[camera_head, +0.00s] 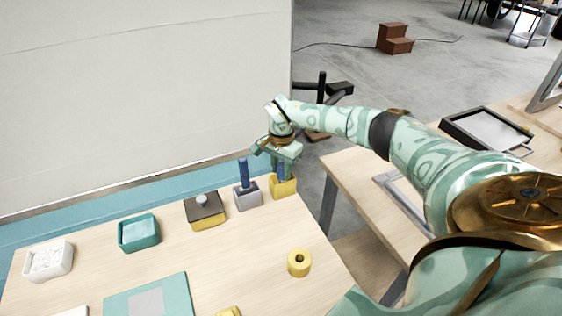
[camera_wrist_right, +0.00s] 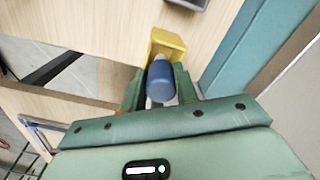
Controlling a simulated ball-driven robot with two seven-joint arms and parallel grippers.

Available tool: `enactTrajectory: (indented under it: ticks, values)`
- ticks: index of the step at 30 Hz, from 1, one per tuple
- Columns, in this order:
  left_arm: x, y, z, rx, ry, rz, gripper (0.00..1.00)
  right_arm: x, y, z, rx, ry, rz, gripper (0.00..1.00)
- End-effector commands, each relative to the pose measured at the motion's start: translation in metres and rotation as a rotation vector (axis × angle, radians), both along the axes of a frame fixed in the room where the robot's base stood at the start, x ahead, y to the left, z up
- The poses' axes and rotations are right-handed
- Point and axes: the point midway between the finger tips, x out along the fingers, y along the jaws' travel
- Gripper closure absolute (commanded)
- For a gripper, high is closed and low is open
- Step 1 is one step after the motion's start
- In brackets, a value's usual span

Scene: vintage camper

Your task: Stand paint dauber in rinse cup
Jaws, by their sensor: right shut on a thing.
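My right gripper (camera_head: 278,156) is above a yellow square cup (camera_head: 284,187) at the back right corner of the table. It is shut on a blue-handled paint dauber (camera_head: 281,172). In the right wrist view, my right gripper (camera_wrist_right: 160,90) has a finger on each side of the blue handle (camera_wrist_right: 162,83), and the yellow cup (camera_wrist_right: 168,42) is just beyond its pale end. The dauber's lower end is at the cup; how deep it sits is hidden. A second blue-handled dauber (camera_head: 243,172) stands upright in a grey square cup (camera_head: 248,200) to the left. My left gripper is out of view.
A yellow block with a dark top and knob (camera_head: 206,212), a teal bowl (camera_head: 139,233) and a white tub (camera_head: 49,261) stand along the table's back. A yellow ring-shaped piece (camera_head: 299,262) and a teal mat (camera_head: 150,299) are nearer. A wall stands behind.

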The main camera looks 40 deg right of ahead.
Motion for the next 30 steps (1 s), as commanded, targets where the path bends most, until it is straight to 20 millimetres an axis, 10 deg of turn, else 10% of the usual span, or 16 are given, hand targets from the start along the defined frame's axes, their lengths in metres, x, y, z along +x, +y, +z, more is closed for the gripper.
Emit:
enactTrajectory:
  ticks: [14, 15, 17, 30]
  values:
    - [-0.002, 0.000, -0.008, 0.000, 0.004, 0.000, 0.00, 0.000, 0.000, -0.012, 0.001, 0.001, -0.001, 0.99]
    - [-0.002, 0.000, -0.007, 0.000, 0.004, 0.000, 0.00, 0.000, 0.000, -0.012, 0.001, 0.000, -0.001, 0.59]
    - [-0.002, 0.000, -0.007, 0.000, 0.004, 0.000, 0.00, 0.000, 0.000, -0.012, 0.001, 0.000, -0.001, 0.45]
    - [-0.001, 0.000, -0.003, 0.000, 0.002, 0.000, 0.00, 0.001, -0.001, 0.007, 0.001, -0.003, -0.001, 0.45]
